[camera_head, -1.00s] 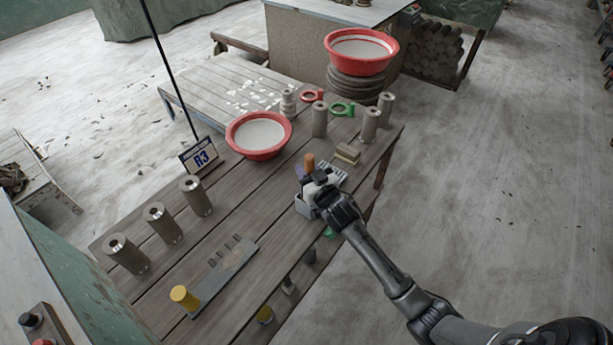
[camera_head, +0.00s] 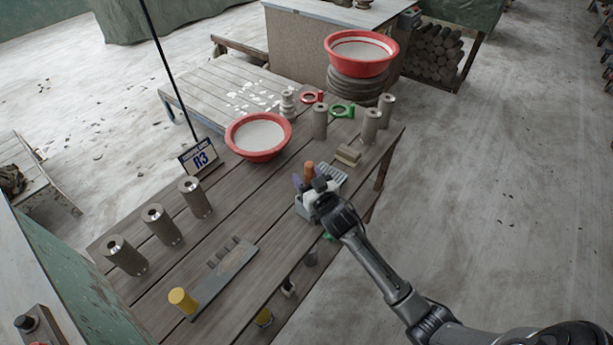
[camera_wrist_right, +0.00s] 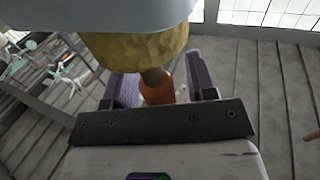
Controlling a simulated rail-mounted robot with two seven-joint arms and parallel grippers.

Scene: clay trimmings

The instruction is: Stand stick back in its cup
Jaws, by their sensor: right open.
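An orange-topped stick (camera_head: 309,168) stands up close to my right gripper (camera_head: 303,176) at the table's right edge. In the wrist view its orange part (camera_wrist_right: 157,90) lies between the purple fingers of my right gripper (camera_wrist_right: 160,76), with a short brown piece and a rough yellow head (camera_wrist_right: 135,50) above it. The fingers are apart, and I cannot tell whether either touches the stick. My left gripper is out of view.
A grey ridged tray (camera_head: 334,173) and a tan block (camera_head: 348,155) lie just beyond. Several grey clay cylinders (camera_head: 162,225) and a red basin (camera_head: 258,137) stand on the table. The table's middle is clear.

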